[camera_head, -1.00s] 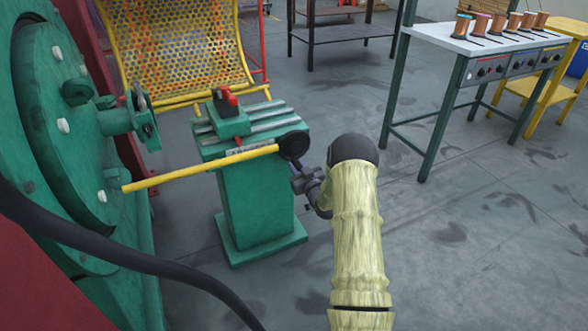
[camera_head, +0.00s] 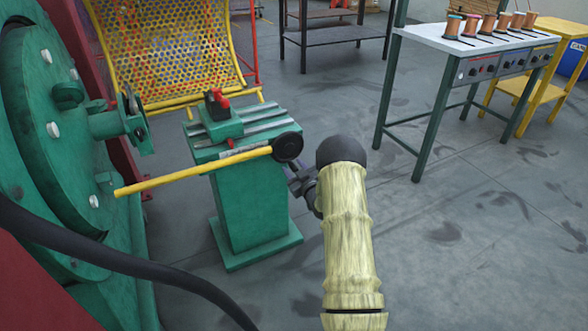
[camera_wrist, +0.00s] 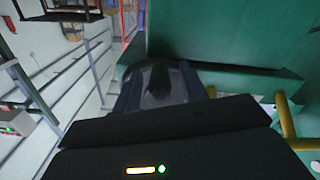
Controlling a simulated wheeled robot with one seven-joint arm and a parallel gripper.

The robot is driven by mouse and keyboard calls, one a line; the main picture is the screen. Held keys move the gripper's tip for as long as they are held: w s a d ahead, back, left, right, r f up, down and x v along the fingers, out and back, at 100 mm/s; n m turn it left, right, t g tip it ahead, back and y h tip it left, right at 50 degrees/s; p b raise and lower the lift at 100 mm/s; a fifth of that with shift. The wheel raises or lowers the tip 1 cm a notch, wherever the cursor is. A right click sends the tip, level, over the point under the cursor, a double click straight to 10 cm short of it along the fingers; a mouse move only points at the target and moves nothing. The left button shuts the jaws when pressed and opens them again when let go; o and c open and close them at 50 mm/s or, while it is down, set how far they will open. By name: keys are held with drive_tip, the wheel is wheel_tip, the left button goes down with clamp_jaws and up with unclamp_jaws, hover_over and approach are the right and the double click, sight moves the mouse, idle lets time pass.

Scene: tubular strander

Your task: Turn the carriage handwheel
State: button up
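The carriage handwheel (camera_head: 287,147) is a small dark disc at the near right end of the green carriage stand (camera_head: 243,205). My gripper (camera_head: 300,181) is just below and to the right of the handwheel, close to the stand. From the head view I cannot tell whether they touch. In the wrist view the gripper fingers (camera_wrist: 158,82) show dark and blurred in front of green metal. Whether they are apart or closed on anything is unclear. My arm hides part of the gripper in the head view.
A yellow bar (camera_head: 190,172) runs from near the big green disc (camera_head: 60,130) to the handwheel. A black cable (camera_head: 120,258) crosses the lower left. A yellow mesh guard (camera_head: 165,50) stands behind. A table (camera_head: 470,38) with copper spools is at right. Floor between is clear.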

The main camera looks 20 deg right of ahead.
drive_tip(key=shift+s+r, duration=0.1)
drive_tip(key=s+p, duration=0.4)
drive_tip(key=s, duration=1.3)
drive_tip(key=shift+d+p, duration=0.3)
drive_tip(key=shift+p, duration=0.05)
